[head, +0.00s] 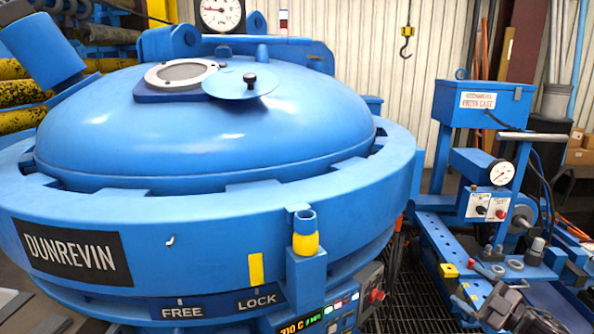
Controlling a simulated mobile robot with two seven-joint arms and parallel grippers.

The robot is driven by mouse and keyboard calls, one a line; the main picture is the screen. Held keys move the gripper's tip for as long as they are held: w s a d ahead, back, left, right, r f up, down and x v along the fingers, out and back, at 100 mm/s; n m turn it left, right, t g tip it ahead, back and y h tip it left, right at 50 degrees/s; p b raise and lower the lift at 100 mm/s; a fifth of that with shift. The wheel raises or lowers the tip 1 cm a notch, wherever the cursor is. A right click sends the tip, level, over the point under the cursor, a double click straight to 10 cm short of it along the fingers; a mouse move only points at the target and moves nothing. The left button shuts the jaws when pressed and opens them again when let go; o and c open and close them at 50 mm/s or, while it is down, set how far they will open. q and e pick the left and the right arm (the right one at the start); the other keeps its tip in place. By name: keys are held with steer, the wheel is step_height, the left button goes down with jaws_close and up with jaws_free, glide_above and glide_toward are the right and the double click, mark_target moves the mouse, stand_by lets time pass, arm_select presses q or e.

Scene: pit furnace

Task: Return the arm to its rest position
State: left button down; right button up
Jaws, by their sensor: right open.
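My right gripper (484,297) is at the bottom right, dark grey, with its jaws apart and nothing seen between them. It is in front of the blue bench (440,262) with a perforated top, near small metal parts. I cannot tell whether it touches the bench. My left gripper is not in view.
A large blue furnace with a domed lid (215,125) fills the left and middle. A control panel (330,312) is below. A gauge unit (490,190) stands on the bench. A hook (406,40) hangs behind.

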steer(key=s+a+f+m+g+h+b, duration=0.1)
steer(key=s+a+f+m+h+b, duration=0.35)
steer(key=s+f, duration=0.8)
steer(key=s+a+f+m+h+b, duration=0.1)
steer(key=s+a+f+m+h, duration=0.55)
steer(key=s+f, duration=0.6)
arm_select(q)
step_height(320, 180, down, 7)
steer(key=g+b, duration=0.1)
steer(key=b, duration=0.2)
arm_select(e)
steer(key=s+a+f+m+g+h, duration=0.15)
steer(key=s+m+g, duration=0.3)
steer(key=s, duration=0.95)
arm_select(q)
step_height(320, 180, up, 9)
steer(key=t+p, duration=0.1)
steer(key=p, duration=1.1)
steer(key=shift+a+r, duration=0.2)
arm_select(e)
step_height(320, 180, up, 10)
steer(key=w+t, duration=0.1)
steer(key=shift+w+a, duration=0.3)
